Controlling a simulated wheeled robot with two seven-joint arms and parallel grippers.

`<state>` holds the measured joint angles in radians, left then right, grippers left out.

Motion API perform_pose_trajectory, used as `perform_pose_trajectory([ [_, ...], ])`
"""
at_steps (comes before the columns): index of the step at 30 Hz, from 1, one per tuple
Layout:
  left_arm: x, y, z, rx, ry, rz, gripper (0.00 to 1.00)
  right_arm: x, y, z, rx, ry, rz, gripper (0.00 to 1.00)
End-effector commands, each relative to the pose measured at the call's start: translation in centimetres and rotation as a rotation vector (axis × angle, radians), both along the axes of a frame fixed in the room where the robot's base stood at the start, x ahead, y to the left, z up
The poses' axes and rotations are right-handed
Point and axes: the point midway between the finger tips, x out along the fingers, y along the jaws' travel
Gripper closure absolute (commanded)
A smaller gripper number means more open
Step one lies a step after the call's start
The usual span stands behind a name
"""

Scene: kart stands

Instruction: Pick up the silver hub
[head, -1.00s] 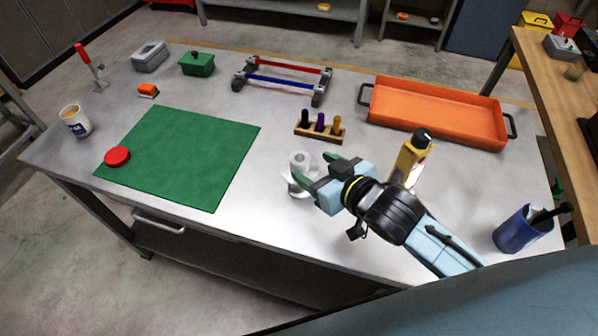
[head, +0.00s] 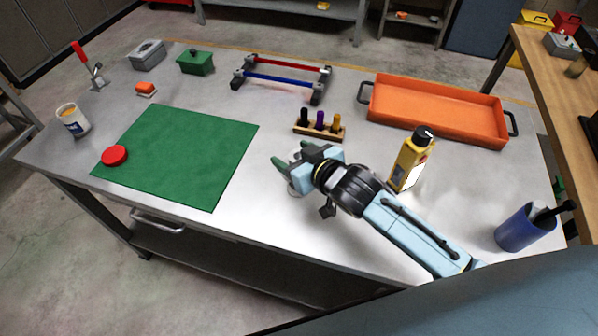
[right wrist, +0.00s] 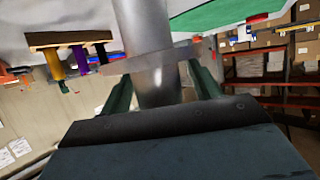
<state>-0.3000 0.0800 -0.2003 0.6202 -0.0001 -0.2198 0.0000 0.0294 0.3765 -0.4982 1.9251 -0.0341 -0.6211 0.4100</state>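The silver hub (head: 294,155) stands on the metal table, right of the green mat, partly hidden by my right gripper. In the right wrist view the hub (right wrist: 146,30) is a shiny grey post with a wide flange, and its post lies between my two green fingers. My right gripper (head: 290,158) is open around the hub. In the right wrist view, gaps show between the fingers (right wrist: 160,88) and the post. My left gripper is not in view.
A wooden block with several coloured pegs (head: 319,126) stands just behind the hub. A yellow bottle (head: 409,162) is to the right, near my right arm. An orange tray (head: 440,112) lies behind it. The green mat (head: 185,150) is flat, with a red disc (head: 114,155) on it.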

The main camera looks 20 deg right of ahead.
Motion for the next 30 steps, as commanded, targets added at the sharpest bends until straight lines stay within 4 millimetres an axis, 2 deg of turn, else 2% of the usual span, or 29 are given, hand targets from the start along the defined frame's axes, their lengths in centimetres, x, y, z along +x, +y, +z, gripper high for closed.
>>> perform_pose_trajectory([
  [2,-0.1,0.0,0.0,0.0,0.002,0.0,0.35,0.0,0.0,0.0,0.0,0.0,0.0,0.48],
  [13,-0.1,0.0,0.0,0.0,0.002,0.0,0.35,0.0,0.0,0.0,0.0,0.001,0.0,0.96],
  [22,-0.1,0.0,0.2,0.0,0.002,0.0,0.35,0.0,0.0,0.8,0.0,-0.004,0.0,0.96],
  [26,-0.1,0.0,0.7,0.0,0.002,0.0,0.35,0.1,0.0,3.0,0.002,-0.008,0.001,0.96],
  [30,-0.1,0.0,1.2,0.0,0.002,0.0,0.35,0.1,0.0,6.0,0.003,-0.008,0.001,0.96],
])
